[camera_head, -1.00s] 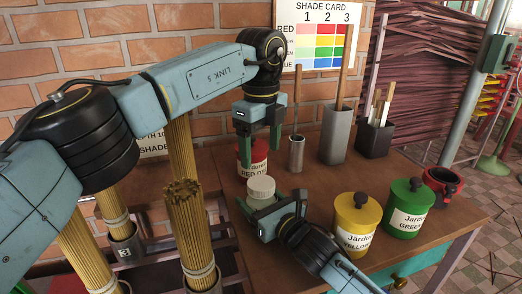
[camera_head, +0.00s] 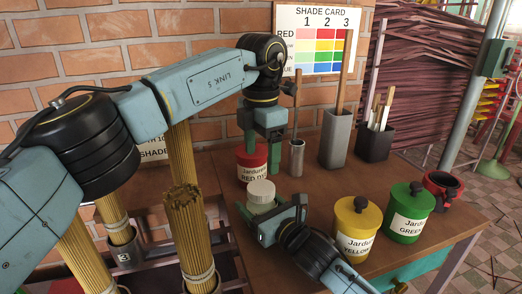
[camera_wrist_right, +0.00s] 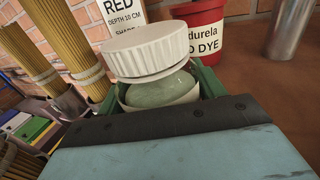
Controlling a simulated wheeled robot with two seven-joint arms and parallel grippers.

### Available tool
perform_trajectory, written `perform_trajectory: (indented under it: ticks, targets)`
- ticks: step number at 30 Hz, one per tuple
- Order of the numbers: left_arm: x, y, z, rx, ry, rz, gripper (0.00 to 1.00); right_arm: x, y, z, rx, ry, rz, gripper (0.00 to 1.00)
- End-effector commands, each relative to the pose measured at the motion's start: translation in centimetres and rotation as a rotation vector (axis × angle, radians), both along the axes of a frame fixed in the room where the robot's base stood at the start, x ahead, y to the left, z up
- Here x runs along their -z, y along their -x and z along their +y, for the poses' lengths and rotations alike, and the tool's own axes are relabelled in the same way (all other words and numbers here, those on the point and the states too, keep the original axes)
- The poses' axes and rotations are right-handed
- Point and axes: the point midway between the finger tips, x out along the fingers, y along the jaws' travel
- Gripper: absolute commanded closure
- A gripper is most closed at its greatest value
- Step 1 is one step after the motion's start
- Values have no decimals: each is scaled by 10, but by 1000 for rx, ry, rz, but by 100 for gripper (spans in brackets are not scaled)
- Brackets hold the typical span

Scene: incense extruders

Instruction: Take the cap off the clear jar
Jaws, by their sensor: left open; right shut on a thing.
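The clear jar (camera_wrist_right: 165,90) is small, with a greenish see-through body and a ribbed white cap (camera_wrist_right: 150,50) sitting on top. In the head view the capped jar (camera_head: 262,200) is at the table's left part, in front of the red dye jar. My right gripper (camera_head: 258,218) is shut around the jar's body from the front right; the cap is free above its fingers. My left gripper (camera_head: 264,150) is open and empty, pointing down behind and above the cap, apart from it. Its fingers overlap the red jar's top in the picture.
The red dye jar (camera_head: 246,172) stands just behind the clear jar. Yellow (camera_head: 357,222) and green (camera_head: 407,215) lidded jars and a red-black pot (camera_head: 444,188) stand right. A metal tube (camera_head: 297,160) and grey containers (camera_head: 336,140) stand behind. Stick bundles (camera_head: 188,235) are at left.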

Motion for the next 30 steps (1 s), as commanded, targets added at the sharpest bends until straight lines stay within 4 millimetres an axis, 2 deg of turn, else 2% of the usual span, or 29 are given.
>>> perform_trajectory:
  ticks: [21,30]
  targets:
    - [0,0,0,1375,1,0,25,1,1,0,-1,0,4,96]
    - [0,0,0,1911,0,0,25,1,1,0,-1,-1,4,96]
